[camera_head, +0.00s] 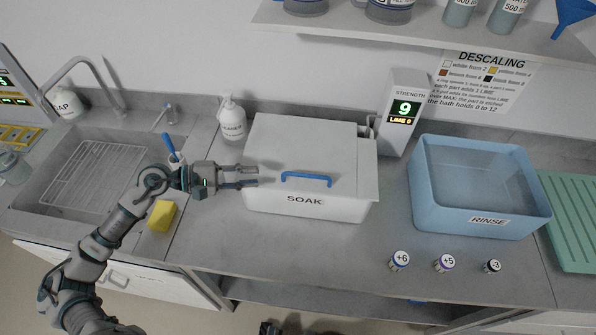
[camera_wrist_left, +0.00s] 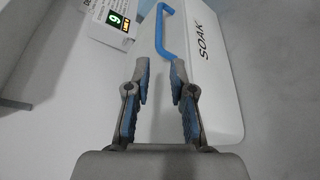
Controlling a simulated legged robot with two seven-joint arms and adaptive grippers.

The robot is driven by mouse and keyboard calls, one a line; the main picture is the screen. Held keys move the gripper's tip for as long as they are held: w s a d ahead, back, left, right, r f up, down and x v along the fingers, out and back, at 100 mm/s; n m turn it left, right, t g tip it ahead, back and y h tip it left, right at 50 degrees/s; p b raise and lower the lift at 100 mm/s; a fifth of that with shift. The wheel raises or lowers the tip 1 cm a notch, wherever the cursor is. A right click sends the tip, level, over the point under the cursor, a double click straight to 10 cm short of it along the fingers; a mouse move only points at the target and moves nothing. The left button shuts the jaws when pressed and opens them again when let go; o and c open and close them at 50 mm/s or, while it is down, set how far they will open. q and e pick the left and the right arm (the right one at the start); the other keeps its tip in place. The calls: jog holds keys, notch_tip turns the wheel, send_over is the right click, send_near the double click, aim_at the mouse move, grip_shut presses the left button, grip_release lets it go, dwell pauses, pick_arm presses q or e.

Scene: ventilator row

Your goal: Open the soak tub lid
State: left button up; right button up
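The white soak tub (camera_head: 306,205), marked SOAK, stands on the grey counter with its flat white lid (camera_head: 300,145) lying shut on top. A blue bar handle (camera_head: 306,178) sits near the lid's front edge; it also shows in the left wrist view (camera_wrist_left: 160,32). My left gripper (camera_head: 257,177) is open and empty, over the left part of the lid, pointing at the handle from its left. In the left wrist view the two fingers (camera_wrist_left: 160,80) are apart, with the handle ahead and not between them. My right gripper is not in view.
A blue RINSE basin (camera_head: 480,222) stands right of the tub, with several small labelled vials (camera_head: 445,262) in front. A display post (camera_head: 403,110) reading 9 is behind. A pump bottle (camera_head: 231,118), yellow sponge (camera_head: 162,215) and sink (camera_head: 90,175) are left. A shelf (camera_head: 420,32) hangs above.

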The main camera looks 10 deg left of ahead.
aim_at(301, 175)
pick_arm(q)
jog(key=x, duration=0.3)
jog(key=r+p+x, duration=0.1)
jog(key=x, duration=0.5)
jog(key=shift+s+d+r+p, duration=0.2)
jog(key=shift+s+d+p, duration=0.05)
jog(key=shift+s+p, duration=0.1)
jog(key=x, duration=0.2)
jog(key=p+x, duration=0.1)
jog(key=x, duration=0.1)
jog(key=shift+w+a+f, duration=0.1)
jog(key=shift+w+f, duration=0.05)
jog(key=shift+f, duration=0.15)
jog(key=shift+w+a+f, duration=0.1)
jog(key=shift+w+f, duration=0.2)
jog(key=shift+f, duration=0.05)
jog(key=shift+d, duration=1.15)
grip_shut()
jog(key=shift+a, duration=0.1)
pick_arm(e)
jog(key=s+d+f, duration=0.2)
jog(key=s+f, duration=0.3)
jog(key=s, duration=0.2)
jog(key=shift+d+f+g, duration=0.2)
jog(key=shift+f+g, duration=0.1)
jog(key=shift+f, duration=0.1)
